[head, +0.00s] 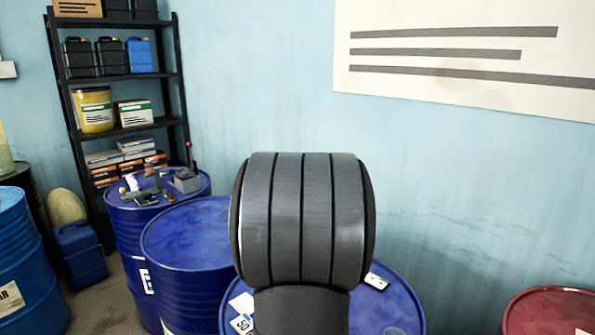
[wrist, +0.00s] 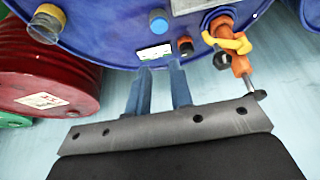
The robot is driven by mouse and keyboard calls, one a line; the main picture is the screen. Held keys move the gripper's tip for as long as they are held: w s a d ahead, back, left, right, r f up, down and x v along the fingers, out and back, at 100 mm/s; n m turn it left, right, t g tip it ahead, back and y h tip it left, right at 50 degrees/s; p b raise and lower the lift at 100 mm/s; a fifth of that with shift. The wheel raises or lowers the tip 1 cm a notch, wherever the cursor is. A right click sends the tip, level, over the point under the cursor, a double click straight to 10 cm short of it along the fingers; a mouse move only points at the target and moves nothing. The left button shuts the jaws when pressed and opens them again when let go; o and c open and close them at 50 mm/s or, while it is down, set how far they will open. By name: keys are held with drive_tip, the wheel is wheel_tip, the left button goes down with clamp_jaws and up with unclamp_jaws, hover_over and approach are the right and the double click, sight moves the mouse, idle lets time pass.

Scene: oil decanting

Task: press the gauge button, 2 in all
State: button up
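A small pale gauge with a green-and-white face (wrist: 153,52) sits on the blue drum lid, just beyond my fingertips in the wrist view. The button itself is too small to tell apart. My gripper (wrist: 159,66) has its two blue-grey fingers apart with a narrow empty gap between them. Its tips point toward the gauge; whether they touch it cannot be told. My arm hides the gripper in the head view.
Near the gauge are a blue cap (wrist: 158,21), a small orange-and-black part (wrist: 186,46) and an orange fitting with a yellow handle (wrist: 230,45). A red drum (wrist: 45,80) stands beside the blue drum. A shelf (head: 125,80) and other blue drums are at left.

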clamp_jaws()
idle(1.1)
